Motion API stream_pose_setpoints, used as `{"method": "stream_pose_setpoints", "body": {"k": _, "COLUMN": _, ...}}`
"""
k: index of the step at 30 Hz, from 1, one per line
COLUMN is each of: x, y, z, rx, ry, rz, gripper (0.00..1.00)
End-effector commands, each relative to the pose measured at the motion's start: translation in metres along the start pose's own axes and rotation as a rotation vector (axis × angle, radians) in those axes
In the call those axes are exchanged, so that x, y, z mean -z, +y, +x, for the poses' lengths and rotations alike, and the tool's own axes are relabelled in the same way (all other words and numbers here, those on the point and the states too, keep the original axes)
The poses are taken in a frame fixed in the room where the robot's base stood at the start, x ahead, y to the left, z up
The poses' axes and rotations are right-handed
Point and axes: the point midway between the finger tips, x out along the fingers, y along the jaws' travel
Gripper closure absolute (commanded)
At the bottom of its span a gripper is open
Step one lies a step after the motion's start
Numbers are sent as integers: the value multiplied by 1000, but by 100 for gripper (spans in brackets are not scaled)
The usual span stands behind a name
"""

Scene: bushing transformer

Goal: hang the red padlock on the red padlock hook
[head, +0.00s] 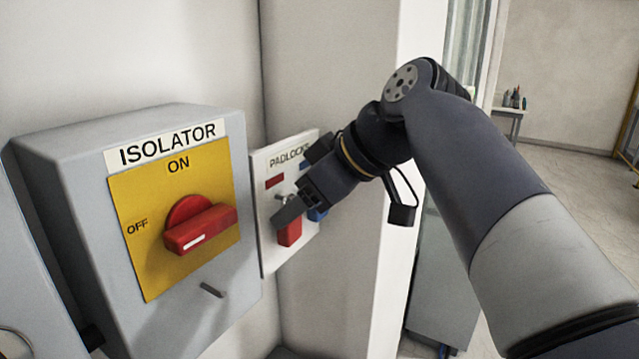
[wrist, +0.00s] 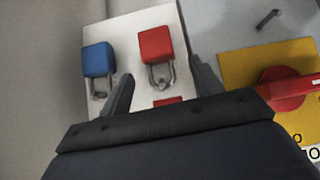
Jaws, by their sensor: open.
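The red padlock (head: 289,234) hangs on the white PADLOCKS board, below a red label (head: 275,181). In the wrist view the red padlock (wrist: 156,44) shows its red body and metal shackle (wrist: 161,77), with part of the red label (wrist: 167,101) beyond the shackle. My gripper (head: 292,214) is at the board, in front of the padlock. In the wrist view my gripper (wrist: 162,66) is open, with one finger on each side of the shackle and gaps between. The hook itself is not clearly seen.
A blue padlock (wrist: 97,60) hangs beside the red one, close to one finger; it is partly hidden in the head view (head: 318,214). The grey isolator box (head: 75,190) with a red handle (head: 200,228) and a small peg (head: 213,290) stands left of the board (head: 270,250).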

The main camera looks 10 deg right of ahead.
Motion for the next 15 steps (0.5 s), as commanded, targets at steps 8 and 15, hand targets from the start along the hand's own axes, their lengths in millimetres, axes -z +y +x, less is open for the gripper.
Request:
{"method": "stream_pose_setpoints", "body": {"k": 8, "x": -1, "y": 2, "z": -54, "rx": -8, "ry": 1, "rz": 1, "gripper": 39}}
{"method": "stream_pose_setpoints", "body": {"k": 15, "x": 0, "y": 1, "z": -88, "rx": -3, "ry": 1, "rz": 1, "gripper": 39}}
